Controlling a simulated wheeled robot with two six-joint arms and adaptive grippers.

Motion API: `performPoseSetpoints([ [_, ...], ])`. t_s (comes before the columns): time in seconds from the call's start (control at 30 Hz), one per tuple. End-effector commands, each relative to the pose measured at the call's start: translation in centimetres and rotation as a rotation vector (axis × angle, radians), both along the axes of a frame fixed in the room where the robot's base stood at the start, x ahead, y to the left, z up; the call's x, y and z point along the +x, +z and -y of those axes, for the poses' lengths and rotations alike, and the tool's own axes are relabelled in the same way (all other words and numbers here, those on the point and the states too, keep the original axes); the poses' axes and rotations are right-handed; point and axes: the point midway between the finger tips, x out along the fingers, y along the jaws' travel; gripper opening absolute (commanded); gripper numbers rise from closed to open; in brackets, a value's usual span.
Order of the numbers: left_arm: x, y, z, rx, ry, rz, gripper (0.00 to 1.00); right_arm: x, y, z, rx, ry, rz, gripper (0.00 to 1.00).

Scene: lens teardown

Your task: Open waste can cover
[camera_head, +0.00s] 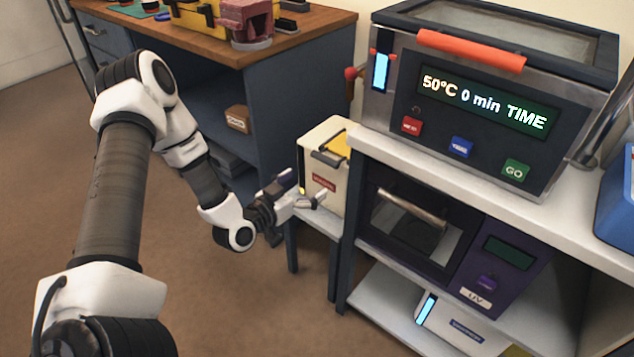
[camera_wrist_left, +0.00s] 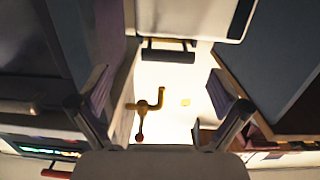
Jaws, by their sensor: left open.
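The waste can seems to be the cream box (camera_head: 320,163) with a red label, standing on a small stand left of the white bench. A pale box (camera_wrist_left: 190,18) with a dark bar (camera_wrist_left: 168,52) shows at the top there.
The heater with a display (camera_head: 485,105) stands on the white bench (camera_head: 400,165) at right, above a purple UV oven (camera_head: 500,250). A blue wood-topped workbench (camera_head: 270,110) stands behind my left arm. A brass tap (camera_wrist_left: 150,105) shows in the left wrist view. Brown floor lies left.

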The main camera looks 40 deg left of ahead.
Motion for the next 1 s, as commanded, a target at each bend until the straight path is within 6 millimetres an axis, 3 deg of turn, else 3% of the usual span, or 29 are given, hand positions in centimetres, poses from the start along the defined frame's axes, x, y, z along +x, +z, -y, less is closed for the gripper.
performPoseSetpoints([
  [0.03,0.3,0.2,-1.0,0.008,0.016,0.058,1.00,0.0,-1.1,0.0,0.000,0.000,0.001,0.40],
  [0.1,0.7,1.0,-1.4,0.016,0.019,0.093,1.00,0.0,-1.1,0.0,0.000,0.000,0.001,0.40],
  [0.5,7.4,1.1,-0.8,0.016,0.017,0.090,1.00,0.0,-2.8,0.0,0.000,0.000,0.001,0.40],
  [0.8,8.0,1.3,-0.7,0.011,0.019,0.086,1.00,0.0,-2.8,0.0,0.000,0.000,0.001,0.40],
  [1.0,8.0,1.3,-0.7,0.011,0.019,0.086,0.29,0.0,-2.8,0.0,0.000,0.000,0.001,0.40],
])
